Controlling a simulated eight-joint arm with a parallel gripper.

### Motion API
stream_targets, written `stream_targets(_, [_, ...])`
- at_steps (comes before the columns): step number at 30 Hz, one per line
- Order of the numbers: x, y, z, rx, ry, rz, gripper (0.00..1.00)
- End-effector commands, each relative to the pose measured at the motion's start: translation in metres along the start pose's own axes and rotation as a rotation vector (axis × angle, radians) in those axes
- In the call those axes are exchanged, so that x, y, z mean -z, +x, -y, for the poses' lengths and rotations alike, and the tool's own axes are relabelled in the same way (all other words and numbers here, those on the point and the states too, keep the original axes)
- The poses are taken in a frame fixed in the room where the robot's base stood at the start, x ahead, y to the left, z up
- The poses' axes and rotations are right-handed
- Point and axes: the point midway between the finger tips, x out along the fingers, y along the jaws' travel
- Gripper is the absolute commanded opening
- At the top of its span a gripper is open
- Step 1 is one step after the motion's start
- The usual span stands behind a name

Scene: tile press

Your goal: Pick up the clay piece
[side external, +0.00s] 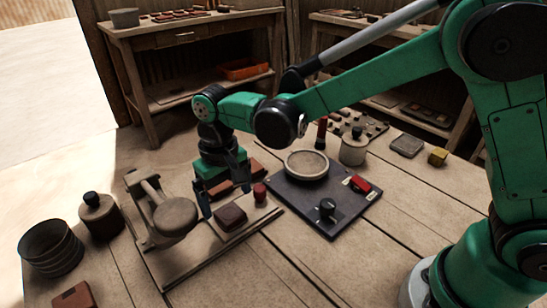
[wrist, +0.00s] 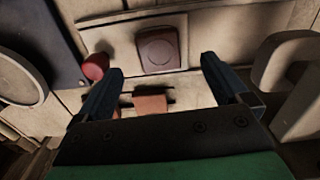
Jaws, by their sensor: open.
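A reddish-brown square piece with a round mark on top, apparently the clay piece (side external: 230,217), lies on the light plate of the press (side external: 175,217). It also shows in the wrist view (wrist: 170,36), beyond my fingertips. My gripper (side external: 226,203) is open and points down just above and behind this piece, with nothing held. In the wrist view my gripper (wrist: 163,66) has its two fingers wide apart. A smaller brown block (wrist: 151,104) shows between the fingers, lower in that view. Whether the fingers reach down beside the square piece is unclear.
A red knob (side external: 260,192) stands close to the right finger; it also shows in the wrist view (wrist: 95,66). The press head and arm stand close at left. A dark board (side external: 290,200) with a round dish (side external: 307,165) lies to the right. Jars stand at far left.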

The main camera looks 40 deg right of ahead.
Motion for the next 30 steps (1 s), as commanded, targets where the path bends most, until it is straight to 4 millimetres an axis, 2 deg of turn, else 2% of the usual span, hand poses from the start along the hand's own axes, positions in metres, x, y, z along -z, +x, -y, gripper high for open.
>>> stream_targets(3, [0.0,0.018,0.0,0.0,0.0,-0.001,0.95])
stream_targets(7, [0.0,0.032,0.0,0.001,0.0,-0.002,0.95])
stream_targets(17, [0.0,0.037,-0.001,0.001,0.0,-0.002,0.95])
stream_targets(20, [0.0,0.037,-0.001,0.001,0.0,-0.002,0.69])
stream_targets(24, [0.0,0.037,-0.001,0.001,0.0,-0.002,0.29])
stream_targets(27, [0.0,0.037,-0.001,0.001,0.0,-0.002,0.05])
stream_targets(30, [0.0,0.037,-0.001,0.001,0.0,-0.002,0.05])
